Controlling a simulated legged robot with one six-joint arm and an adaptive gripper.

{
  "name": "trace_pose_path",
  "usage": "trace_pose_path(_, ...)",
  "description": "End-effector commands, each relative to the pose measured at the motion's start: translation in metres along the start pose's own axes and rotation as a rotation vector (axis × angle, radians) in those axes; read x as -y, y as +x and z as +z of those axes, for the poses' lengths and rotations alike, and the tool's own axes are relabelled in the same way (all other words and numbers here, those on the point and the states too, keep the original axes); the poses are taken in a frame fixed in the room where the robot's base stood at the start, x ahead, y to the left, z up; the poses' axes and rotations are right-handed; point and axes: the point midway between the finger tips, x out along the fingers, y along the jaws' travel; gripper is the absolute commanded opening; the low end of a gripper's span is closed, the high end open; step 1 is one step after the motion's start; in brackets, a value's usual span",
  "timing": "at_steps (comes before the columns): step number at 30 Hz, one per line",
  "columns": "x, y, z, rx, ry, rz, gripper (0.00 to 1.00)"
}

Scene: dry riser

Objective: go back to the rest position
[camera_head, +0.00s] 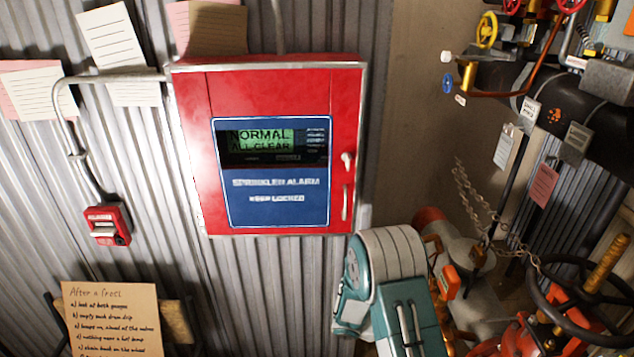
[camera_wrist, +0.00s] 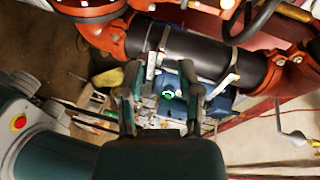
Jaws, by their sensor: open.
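My gripper (camera_wrist: 162,98) shows in the wrist view with its two dark fingers apart. Nothing is held between them. Past the fingertips is a blue object with a glowing green ring (camera_wrist: 168,94), below the black pipe in the picture. In the head view my teal arm (camera_head: 400,285) is folded at the bottom centre, in front of the corrugated wall. The fingers cannot be made out in the head view.
A red alarm cabinet (camera_head: 265,90) reads "NORMAL ALL CLEAR". A small red call box (camera_head: 107,226) hangs left of it. Valves, chains and a dark handwheel (camera_head: 580,290) crowd the right. In the wrist view a black pipe (camera_wrist: 200,55) with orange-red couplings crosses above the fingers.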

Motion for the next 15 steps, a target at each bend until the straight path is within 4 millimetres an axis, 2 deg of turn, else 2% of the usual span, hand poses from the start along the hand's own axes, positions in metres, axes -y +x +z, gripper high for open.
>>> trace_pose_path(1,0.015,-0.003,-0.005,-0.016,0.091,0.041,0.46)
trace_pose_path(6,0.054,-0.012,-0.029,-0.096,0.422,0.183,0.46)
trace_pose_path(15,0.110,-0.030,-0.076,-0.291,1.000,0.419,0.46)
